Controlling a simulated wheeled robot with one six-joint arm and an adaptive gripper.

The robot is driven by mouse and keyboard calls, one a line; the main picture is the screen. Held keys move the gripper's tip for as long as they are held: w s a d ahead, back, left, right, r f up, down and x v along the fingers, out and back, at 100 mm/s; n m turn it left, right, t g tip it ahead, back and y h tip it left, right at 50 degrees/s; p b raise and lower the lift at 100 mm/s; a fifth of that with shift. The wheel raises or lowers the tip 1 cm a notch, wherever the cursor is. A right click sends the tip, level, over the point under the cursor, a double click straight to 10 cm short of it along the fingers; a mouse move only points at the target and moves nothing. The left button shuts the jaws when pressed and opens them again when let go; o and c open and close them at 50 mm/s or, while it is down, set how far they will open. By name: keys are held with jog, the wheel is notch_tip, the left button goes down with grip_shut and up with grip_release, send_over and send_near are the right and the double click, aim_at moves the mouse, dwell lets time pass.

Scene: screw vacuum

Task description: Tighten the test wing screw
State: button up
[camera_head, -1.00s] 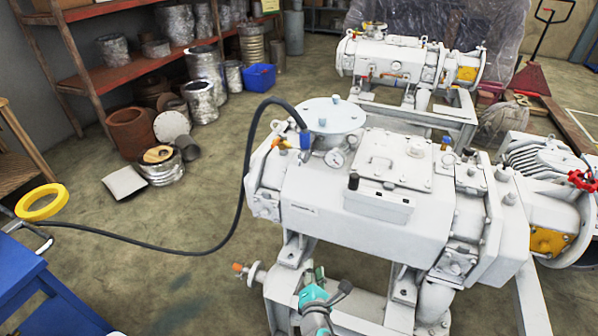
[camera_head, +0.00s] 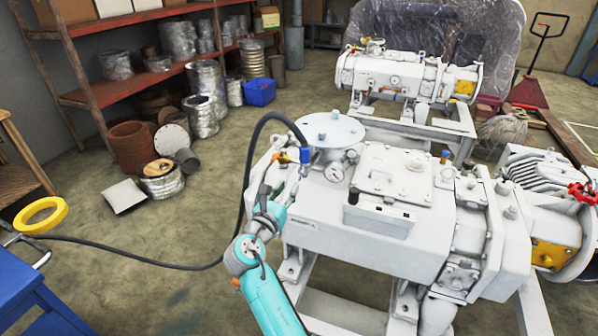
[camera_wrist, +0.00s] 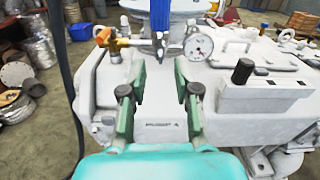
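My gripper (camera_head: 266,198) is in front of the left end of the near white vacuum pump (camera_head: 360,237), facing it. In the wrist view my gripper (camera_wrist: 160,82) has its two green fingers apart with nothing between them. Ahead and slightly above are a blue fitting (camera_wrist: 172,30), an orange-handled valve (camera_wrist: 111,40) and a round pressure gauge (camera_wrist: 199,45). The blue fitting (camera_head: 304,161) and the gauge (camera_head: 334,173) also show in the head view. I cannot clearly tell which small part is the test wing screw.
A black hose (camera_head: 247,160) runs from the blue fitting down to the floor on the left. A second white pump (camera_head: 395,68) stands behind. A yellow ring (camera_head: 41,229) and blue table (camera_head: 30,280) are at left. Open floor lies between shelves and pump.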

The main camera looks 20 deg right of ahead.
aim_at(299, 181)
jog(key=x, duration=0.9)
jog(key=shift+w+d, duration=0.1)
jog(key=shift+w, duration=0.05)
grip_shut()
